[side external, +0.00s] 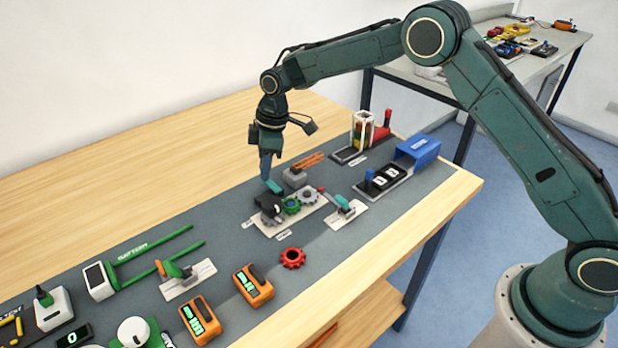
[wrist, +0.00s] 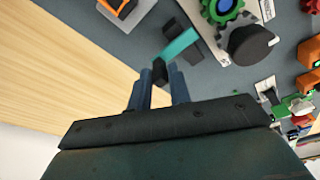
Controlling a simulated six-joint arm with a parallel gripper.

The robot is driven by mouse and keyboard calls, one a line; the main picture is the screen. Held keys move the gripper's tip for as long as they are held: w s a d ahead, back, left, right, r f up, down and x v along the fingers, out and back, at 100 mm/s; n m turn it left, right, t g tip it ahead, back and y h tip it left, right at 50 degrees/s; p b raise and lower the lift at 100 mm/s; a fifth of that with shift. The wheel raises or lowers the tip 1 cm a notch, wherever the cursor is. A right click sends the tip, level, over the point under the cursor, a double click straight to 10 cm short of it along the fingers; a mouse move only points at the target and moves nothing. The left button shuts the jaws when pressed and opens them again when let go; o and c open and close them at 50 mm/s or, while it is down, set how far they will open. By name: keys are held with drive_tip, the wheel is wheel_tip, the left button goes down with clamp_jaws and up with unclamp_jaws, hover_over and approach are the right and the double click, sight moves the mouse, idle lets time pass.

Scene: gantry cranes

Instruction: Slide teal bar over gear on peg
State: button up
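The teal bar (side external: 274,187) lies at the back left of a pale gear plate (side external: 270,229). In the wrist view the teal bar (wrist: 181,44) runs from a dark block beside the plate to a black end piece (wrist: 160,73). My gripper (side external: 266,180) points down at the bar. In the wrist view the fingertips of my gripper (wrist: 159,70) stand on both sides of the black end piece; whether they touch it is unclear. A green gear (side external: 291,205) sits on the plate between grey gears (side external: 309,197) and a dark round part (side external: 270,208). Pegs under the gears are hidden.
A loose red gear (side external: 292,257) lies on the grey mat in front. A small fixture with a teal lever (side external: 345,207) stands right of the gear plate. Orange rods on a grey block (side external: 296,176) stand close behind. Bare wooden table lies at the back left.

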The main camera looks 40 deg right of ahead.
drive_tip(key=shift+s, duration=0.15)
drive_tip(key=shift+s+r, duration=0.1)
drive_tip(key=shift+s, duration=1.45)
drive_tip(key=o, duration=0.7)
drive_tip(key=shift+r, duration=0.1)
drive_tip(key=v, duration=0.4)
drive_tip(key=a+v, duration=0.1)
drive_tip(key=v, duration=0.1)
drive_tip(key=shift+w+r, duration=0.3)
drive_tip(key=shift+r, duration=0.1)
